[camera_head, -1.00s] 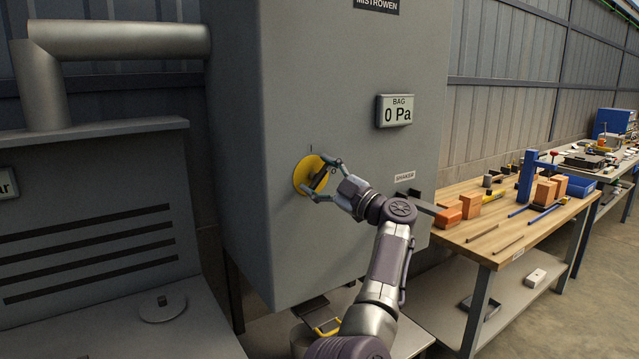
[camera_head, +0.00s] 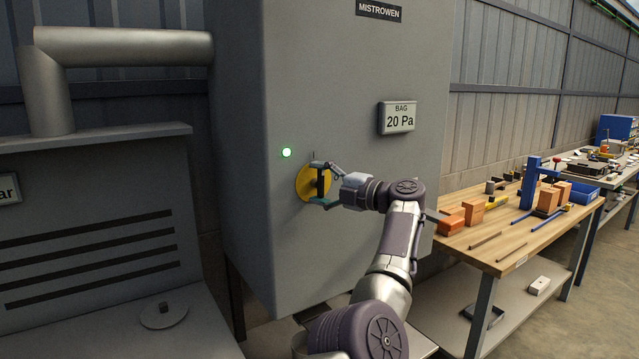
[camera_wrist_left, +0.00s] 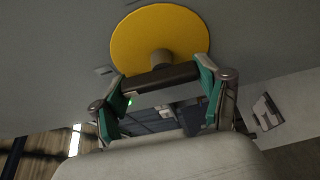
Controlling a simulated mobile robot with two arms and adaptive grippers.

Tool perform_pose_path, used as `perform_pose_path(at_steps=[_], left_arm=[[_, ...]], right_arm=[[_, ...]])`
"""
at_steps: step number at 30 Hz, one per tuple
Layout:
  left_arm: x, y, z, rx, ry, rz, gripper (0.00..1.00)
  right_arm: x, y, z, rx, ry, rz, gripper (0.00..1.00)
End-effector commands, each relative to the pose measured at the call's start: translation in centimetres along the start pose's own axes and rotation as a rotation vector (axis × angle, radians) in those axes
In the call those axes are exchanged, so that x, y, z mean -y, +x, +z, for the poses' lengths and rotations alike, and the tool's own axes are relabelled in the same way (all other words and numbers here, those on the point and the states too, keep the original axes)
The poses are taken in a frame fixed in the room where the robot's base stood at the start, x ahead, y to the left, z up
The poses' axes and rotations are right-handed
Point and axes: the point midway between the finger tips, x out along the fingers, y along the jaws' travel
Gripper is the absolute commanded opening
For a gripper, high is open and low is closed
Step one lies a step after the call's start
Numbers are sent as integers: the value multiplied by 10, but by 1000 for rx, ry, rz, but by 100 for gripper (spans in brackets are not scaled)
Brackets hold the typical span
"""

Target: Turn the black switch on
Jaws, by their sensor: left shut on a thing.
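The black switch (camera_head: 320,183) is a dark bar handle on a round yellow plate (camera_head: 303,182) on the front of the grey cabinet. In the head view the handle stands about upright. My left gripper (camera_head: 321,184) is shut on the handle, one finger at its top end and one at its bottom end. In the left wrist view the handle (camera_wrist_left: 160,80) lies between the green finger pads, with the yellow plate (camera_wrist_left: 160,32) behind it. A green light (camera_head: 286,152) glows above and left of the plate. My right gripper is in no view.
The grey cabinet (camera_head: 350,80) carries a BAG display (camera_head: 397,118) reading 20 Pa. A wooden workbench (camera_head: 490,235) with orange blocks (camera_head: 462,217) and a blue clamp (camera_head: 530,180) stands at right. A large grey pipe (camera_head: 120,45) runs at upper left.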

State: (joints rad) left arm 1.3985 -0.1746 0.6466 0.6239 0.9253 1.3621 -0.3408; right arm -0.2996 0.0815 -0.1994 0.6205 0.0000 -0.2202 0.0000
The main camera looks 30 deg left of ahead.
Motion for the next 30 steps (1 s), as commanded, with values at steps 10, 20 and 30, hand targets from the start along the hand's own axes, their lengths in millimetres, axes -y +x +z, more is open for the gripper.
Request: perform_pose_path(at_steps=[10,20,30], left_arm=[[1,0,0,2,-34,-15,39],[1,0,0,2,-34,-15,86],[0,0,0,1,-32,-13,100]], right_arm=[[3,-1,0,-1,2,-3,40],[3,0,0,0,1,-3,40],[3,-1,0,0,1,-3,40]])
